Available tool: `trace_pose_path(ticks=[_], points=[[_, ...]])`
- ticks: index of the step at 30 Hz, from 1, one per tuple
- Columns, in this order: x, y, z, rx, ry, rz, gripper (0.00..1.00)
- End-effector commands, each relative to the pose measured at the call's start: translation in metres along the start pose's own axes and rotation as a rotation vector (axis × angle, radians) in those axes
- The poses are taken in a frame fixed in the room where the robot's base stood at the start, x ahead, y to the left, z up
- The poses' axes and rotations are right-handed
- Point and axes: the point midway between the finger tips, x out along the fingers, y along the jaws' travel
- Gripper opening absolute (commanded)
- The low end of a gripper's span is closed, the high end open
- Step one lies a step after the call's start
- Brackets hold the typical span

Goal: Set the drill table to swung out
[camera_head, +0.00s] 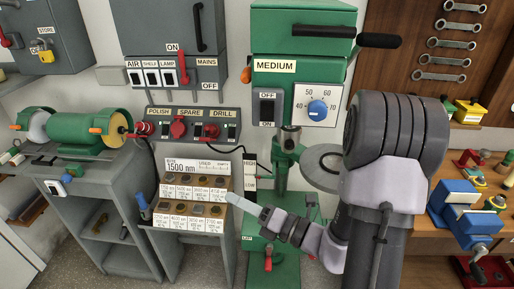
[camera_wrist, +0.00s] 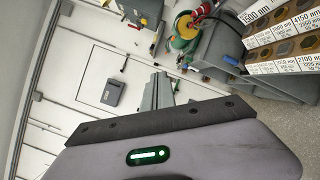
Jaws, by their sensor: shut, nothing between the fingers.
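The green drill press (camera_head: 292,40) stands in the middle of the head view, with a MEDIUM label and a speed dial. Its round grey drill table (camera_head: 318,163) sits to the right of the green column (camera_head: 281,178), not under the spindle (camera_head: 290,138). My arm hides the table's right part. In the wrist view my gripper's fingers (camera_wrist: 158,88) are together, and the drill table does not show.
A bench grinder (camera_head: 80,130) stands on a grey cabinet further left. A wooden bench with a blue vise (camera_head: 456,200) is at the right. The switch panel (camera_head: 190,126) is on the wall.

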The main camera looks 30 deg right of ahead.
Motion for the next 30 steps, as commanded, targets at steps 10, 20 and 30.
trace_pose_path(ticks=[10,20,30], points=[[-0.145,-0.167,0.071,0.517,-0.782,-0.326,0.0],[-0.101,-0.194,0.107,0.513,-0.777,-0.322,0.0],[-0.094,-0.224,0.147,0.514,-0.782,-0.324,0.0]])
